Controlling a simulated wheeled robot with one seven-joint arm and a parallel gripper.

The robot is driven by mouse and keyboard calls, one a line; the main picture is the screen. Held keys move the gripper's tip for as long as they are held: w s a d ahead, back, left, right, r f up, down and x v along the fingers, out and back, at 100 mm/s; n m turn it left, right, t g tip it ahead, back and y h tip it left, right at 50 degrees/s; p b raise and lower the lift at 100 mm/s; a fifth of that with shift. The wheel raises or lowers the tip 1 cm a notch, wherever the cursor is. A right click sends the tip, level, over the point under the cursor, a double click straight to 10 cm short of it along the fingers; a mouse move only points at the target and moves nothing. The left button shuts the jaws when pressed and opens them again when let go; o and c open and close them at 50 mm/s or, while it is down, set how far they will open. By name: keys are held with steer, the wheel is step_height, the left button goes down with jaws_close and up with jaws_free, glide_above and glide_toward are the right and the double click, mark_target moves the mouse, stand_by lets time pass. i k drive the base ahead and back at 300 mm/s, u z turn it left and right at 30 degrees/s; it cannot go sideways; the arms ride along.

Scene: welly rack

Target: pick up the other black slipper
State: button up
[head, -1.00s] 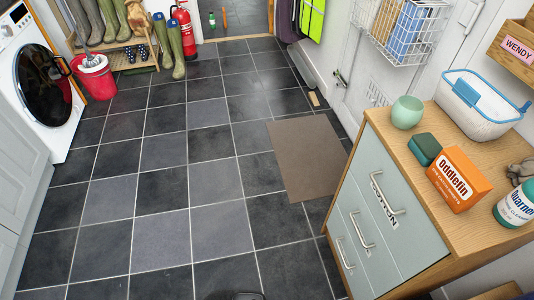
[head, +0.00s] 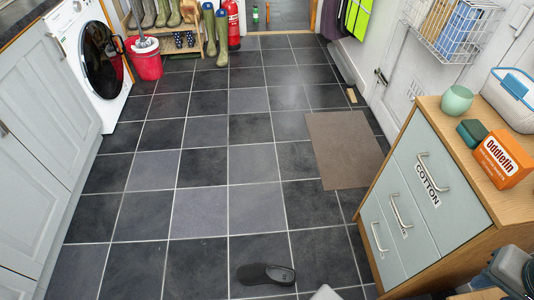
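A single black slipper (head: 266,274) lies flat on the dark tiled floor at the bottom middle of the head view. My gripper's fingers do not show in this view; only grey and dark parts, likely of my own arm, show at the bottom and lower right edges. I cannot see what my gripper holds, if anything. No second slipper like this one stands out clearly in view.
A drawer cabinet marked COTTON (head: 430,180) stands at the right. A brown mat (head: 345,150) lies beside it. A boot rack (head: 158,49) with wellies and dark shoes, and a red bucket (head: 146,64), stand at the back left. The middle floor is clear.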

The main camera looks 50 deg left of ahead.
mark_target(252, 274)
steer(key=u, duration=4.4)
steer(key=i, duration=1.85)
steer(key=z, duration=3.1)
